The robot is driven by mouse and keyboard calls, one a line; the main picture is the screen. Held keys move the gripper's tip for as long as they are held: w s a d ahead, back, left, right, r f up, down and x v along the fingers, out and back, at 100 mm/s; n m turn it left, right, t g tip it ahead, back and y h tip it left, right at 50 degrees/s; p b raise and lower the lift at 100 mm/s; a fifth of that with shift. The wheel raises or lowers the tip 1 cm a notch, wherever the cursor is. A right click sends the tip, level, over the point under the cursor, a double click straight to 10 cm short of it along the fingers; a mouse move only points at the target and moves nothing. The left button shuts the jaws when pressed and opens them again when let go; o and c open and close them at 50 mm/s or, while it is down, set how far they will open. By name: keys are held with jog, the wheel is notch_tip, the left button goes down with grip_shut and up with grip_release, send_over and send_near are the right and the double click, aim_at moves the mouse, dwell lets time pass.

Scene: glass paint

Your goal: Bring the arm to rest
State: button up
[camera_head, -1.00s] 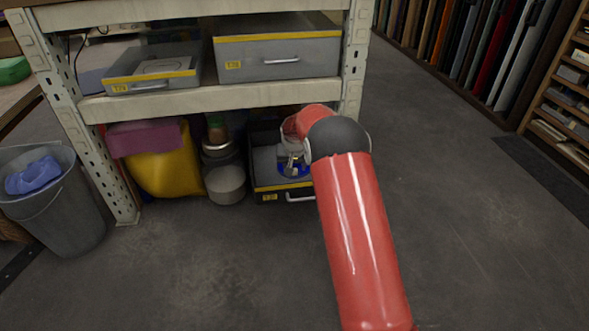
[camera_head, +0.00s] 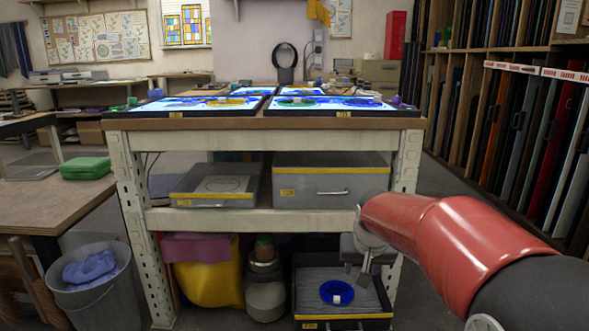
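My red arm (camera_head: 440,232) reaches in from the lower right, in front of the right post of the shelf unit. My gripper (camera_head: 359,273) is small and grey, partly hidden by the arm, and points down above the right side of the open lower drawer. I cannot tell how far its fingers are apart, and nothing shows held in it. A blue disc (camera_head: 326,294) with a pale block (camera_head: 337,299) on it lies in the dark drawer (camera_head: 345,325), apart from the gripper.
The shelf unit (camera_head: 285,218) has two grey drawers on its middle shelf and glowing panels with coloured glass on top. A yellow container (camera_head: 208,283) and a jar (camera_head: 266,298) stand left of the lower drawer. A grey bucket (camera_head: 103,302) stands at left. Floor at right is clear.

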jog(key=s+r+p, duration=0.2)
jog(key=s+r, duration=0.1)
jog(key=s, duration=1)
jog(key=s+r+n+p, duration=0.1)
jog(key=s+r+p, duration=0.2)
jog(key=s, duration=1.1)
jog(key=shift+s+r+t+p, duration=0.25)
jog(key=shift+r+t+p, duration=0.05)
jog(key=shift+r, duration=0.45)
jog(key=shift+c, duration=0.4)
